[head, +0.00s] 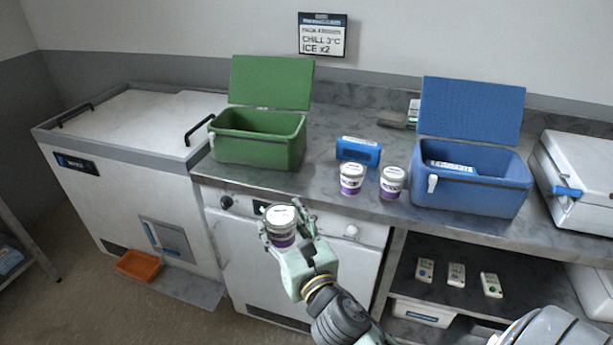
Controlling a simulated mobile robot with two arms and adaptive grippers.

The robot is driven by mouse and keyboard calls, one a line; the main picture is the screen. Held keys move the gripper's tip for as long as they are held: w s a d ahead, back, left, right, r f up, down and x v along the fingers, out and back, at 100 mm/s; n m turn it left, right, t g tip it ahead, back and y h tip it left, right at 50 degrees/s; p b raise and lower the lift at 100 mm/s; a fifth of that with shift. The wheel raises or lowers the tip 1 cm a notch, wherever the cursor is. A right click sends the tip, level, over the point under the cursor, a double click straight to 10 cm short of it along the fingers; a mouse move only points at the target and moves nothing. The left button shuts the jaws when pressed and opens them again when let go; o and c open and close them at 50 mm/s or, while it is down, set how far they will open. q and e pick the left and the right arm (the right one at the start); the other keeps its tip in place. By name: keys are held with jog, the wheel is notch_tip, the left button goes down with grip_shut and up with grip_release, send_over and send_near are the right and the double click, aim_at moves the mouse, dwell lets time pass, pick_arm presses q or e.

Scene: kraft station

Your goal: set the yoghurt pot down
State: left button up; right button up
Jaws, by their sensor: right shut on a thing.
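The yoghurt pot (281,228), white-lidded with a purple band, is held upright in my right gripper (287,222). The gripper is shut on it, in front of the white cabinet under the counter and clear of the worktop edge. Two similar pots stand on the counter, one on the left (352,179) and one on the right (392,183). My left gripper is not in view.
An open green cooler box (258,150) and an open blue cooler box (471,191) stand on the counter (325,201). A blue ice pack (358,151) lies between them. Bare counter lies between the green box and the pots. A chest freezer (125,125) is at left.

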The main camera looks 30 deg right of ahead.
jog(key=w+d+r+m+g+h, duration=0.1)
jog(key=w+d+r+m+h, duration=0.1)
jog(key=w+d, duration=0.7)
jog(key=w+d+r+m+g+h, duration=0.1)
jog(key=w+d+r+m+h, duration=0.2)
jog(key=w+d, duration=0.6)
jog(key=shift+d+r+g+h, duration=0.3)
jog(key=shift+d+r+h, duration=0.3)
jog(key=shift+d+h, duration=0.5)
jog(key=shift+a, duration=0.15)
notch_tip(320, 180, down, 10)
jog(key=shift+r+b, duration=0.1)
jog(key=shift+b, duration=0.8)
jog(key=o, duration=1.3)
